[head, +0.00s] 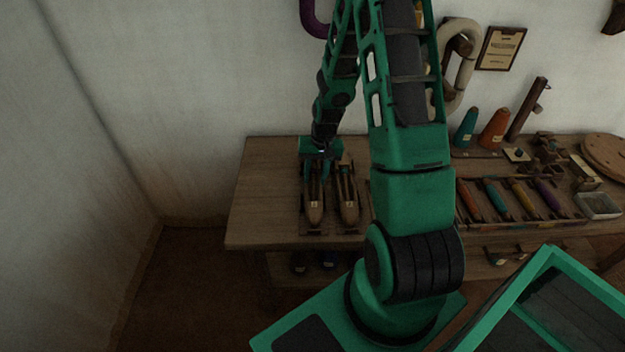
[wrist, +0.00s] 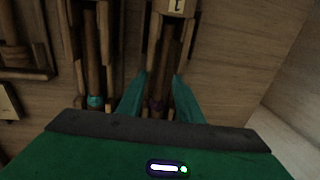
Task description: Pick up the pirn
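Two wooden boat shuttles lie side by side on the bench, a left one (head: 314,212) and a right one (head: 348,212). My gripper (head: 318,174) is over the far part of the left shuttle. In the wrist view, my gripper (wrist: 160,85) is open, with its two green fingers apart on either side of a dark, slim pirn (wrist: 160,65) in that shuttle. I cannot tell whether the fingers touch it. The other shuttle's pirn (wrist: 94,65) has a teal end and lies outside the fingers.
A tray on the bench (head: 580,220) holds several coloured pirns. Teal (head: 466,128) and orange (head: 493,128) cones stand behind it. A small metal box (head: 598,206) sits at right. The bench's left end (head: 262,190) is bare, with a wall beyond.

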